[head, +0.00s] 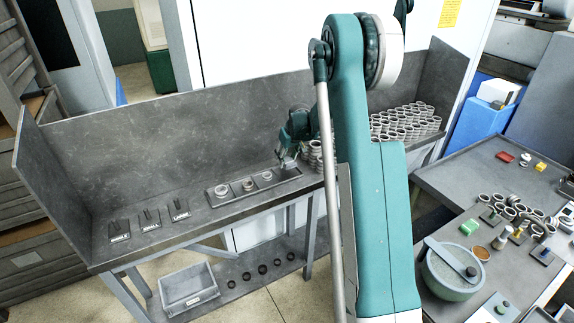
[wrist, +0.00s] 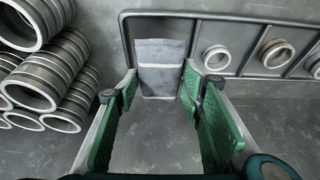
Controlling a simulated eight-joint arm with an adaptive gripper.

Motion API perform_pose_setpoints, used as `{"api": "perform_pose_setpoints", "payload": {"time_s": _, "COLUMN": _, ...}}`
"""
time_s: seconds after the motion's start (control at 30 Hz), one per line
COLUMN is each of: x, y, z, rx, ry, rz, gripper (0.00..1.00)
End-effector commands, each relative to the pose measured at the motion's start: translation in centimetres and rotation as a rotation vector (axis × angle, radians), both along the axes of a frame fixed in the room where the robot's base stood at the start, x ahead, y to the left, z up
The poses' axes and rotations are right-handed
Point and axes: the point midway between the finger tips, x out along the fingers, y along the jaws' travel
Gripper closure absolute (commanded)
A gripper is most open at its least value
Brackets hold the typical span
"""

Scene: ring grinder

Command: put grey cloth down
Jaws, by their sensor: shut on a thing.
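The grey cloth (wrist: 161,66) is a small folded light-grey piece between my fingertips in the wrist view. My gripper (wrist: 162,82) has green pads and is shut on the cloth at its sides. In the head view my gripper (head: 287,163) is low over the right end of a shallow dark tray (head: 215,204). In the wrist view the cloth overlaps the end compartment of the tray (wrist: 126,40). I cannot tell whether the cloth touches the tray floor. In the head view the cloth is too small to make out.
Rings (wrist: 217,58) sit singly in the tray's other compartments. Stacked metal rings (wrist: 45,85) stand close to my gripper, on the left in the wrist view. Three labelled stands (head: 150,217) are at the bench's left. Bare bench (head: 130,165) lies behind them.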

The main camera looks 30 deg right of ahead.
Motion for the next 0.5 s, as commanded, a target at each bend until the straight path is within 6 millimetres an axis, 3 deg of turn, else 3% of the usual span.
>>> {"api": "perform_pose_setpoints", "payload": {"time_s": 0.3, "x": 0.0, "y": 0.0, "z": -2.9, "rx": 0.0, "ry": 0.0, "rz": 0.0, "gripper": 0.74}}
{"api": "perform_pose_setpoints", "payload": {"time_s": 0.5, "x": 0.0, "y": 0.0, "z": -3.6, "rx": 0.0, "ry": 0.0, "rz": 0.0, "gripper": 0.74}}
